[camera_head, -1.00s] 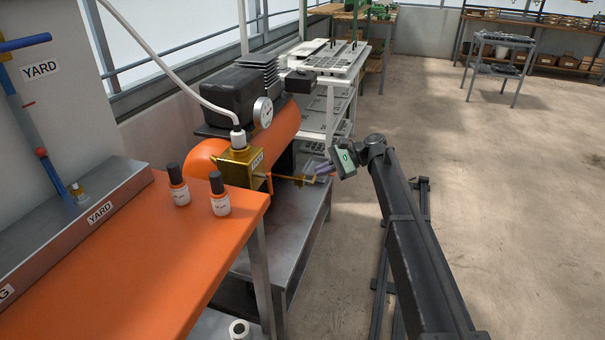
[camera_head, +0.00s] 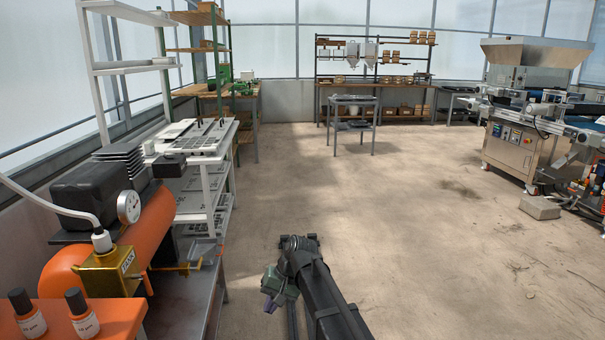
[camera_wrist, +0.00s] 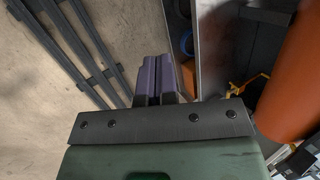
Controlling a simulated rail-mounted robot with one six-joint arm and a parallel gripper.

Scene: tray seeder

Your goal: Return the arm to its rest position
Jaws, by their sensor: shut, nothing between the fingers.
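My gripper (camera_head: 271,302) shows low in the middle of the head view, at the end of my dark arm, with its purple fingers pointing down. In the wrist view the two purple fingers of my gripper (camera_wrist: 156,80) lie side by side, shut, with nothing between them. The gripper is in free air to the right of the metal bench (camera_head: 190,300) that carries the orange compressor tank (camera_head: 155,222). It touches nothing that I can see.
A brass valve box (camera_head: 108,275) and a gauge (camera_head: 129,206) sit by the compressor. Two small bottles (camera_head: 84,318) stand on the orange table. A white shelf rack (camera_head: 205,185) stands behind. A seeding machine (camera_head: 512,145) is at the far right. The middle floor is open.

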